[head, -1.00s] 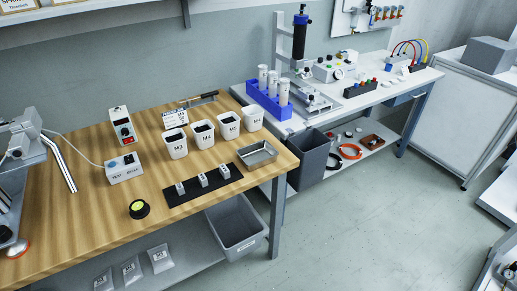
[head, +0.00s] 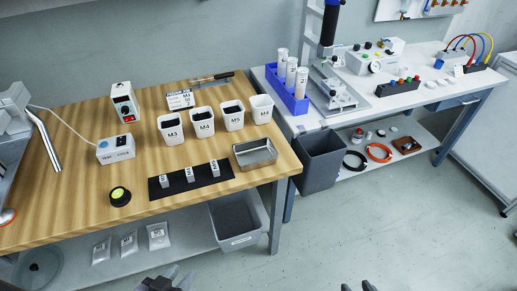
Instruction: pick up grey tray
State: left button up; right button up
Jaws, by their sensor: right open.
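A small grey metal tray (head: 255,163) sits near the right front corner of the wooden bench (head: 85,200). It looks empty, and nothing is touching it. My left gripper (head: 168,279) shows only partly at the bottom edge, in front of the bench and well away from the tray. Whether its fingers are apart is not clear. My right gripper (head: 357,287) shows only its two tips at the bottom edge, apart and with nothing between them, over the floor to the right.
A black mat (head: 206,177) with several small labelled blocks lies left of the tray. White labelled cups (head: 203,123) stand behind it. A grey bin (head: 233,222) is below the bench, another (head: 318,165) to the right. The floor (head: 400,230) at right is clear.

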aim_at(256, 153)
jog(key=i+l+u, duration=0.25)
jog(key=l, duration=0.3)
jog(key=i+l+u, duration=0.25)
jog(key=l, duration=0.3)
jog(key=i+l+u, duration=0.25)
jog(key=l, duration=0.4)
jog(key=l+u, duration=0.25)
jog(key=l, duration=0.35)
jog(key=l+u, duration=0.25)
jog(key=l, duration=0.45)
jog(key=l+u, duration=0.1)
jog(key=l, duration=0.35)
jog(key=k+l+u, duration=0.1)
jog(key=l, duration=0.35)
jog(key=k+l+u, duration=0.1)
jog(key=l, duration=0.35)
jog(key=i+j, duration=0.1)
jog(key=j, duration=0.2)
